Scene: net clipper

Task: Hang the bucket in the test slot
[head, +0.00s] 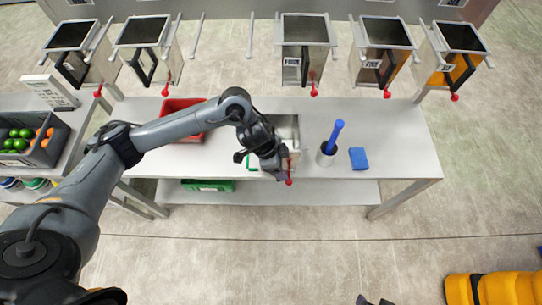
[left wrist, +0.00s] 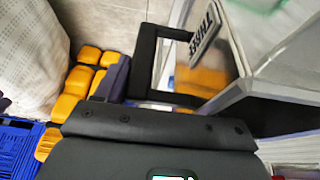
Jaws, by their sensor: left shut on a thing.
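The bucket (head: 284,122) is a grey metal box with an open top, standing on the white table partly behind my left gripper (head: 266,158). A red knob (head: 289,181) shows at its near side. In the left wrist view the bucket (left wrist: 240,65) carries a label reading "THREE" and a black handle (left wrist: 143,62). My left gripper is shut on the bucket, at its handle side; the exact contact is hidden. The empty slot (head: 250,36) lies between two bare rails, between hung buckets. Two small dark tips at the bottom edge may be my right gripper (head: 374,301).
Hung buckets (head: 305,30) line the rack on both sides of the gap. A red tray (head: 181,105), a cup with a blue brush (head: 335,132) and a blue sponge (head: 358,158) are on the table. A fruit crate (head: 42,150) is at left. Yellow-orange objects (head: 495,290) are at lower right.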

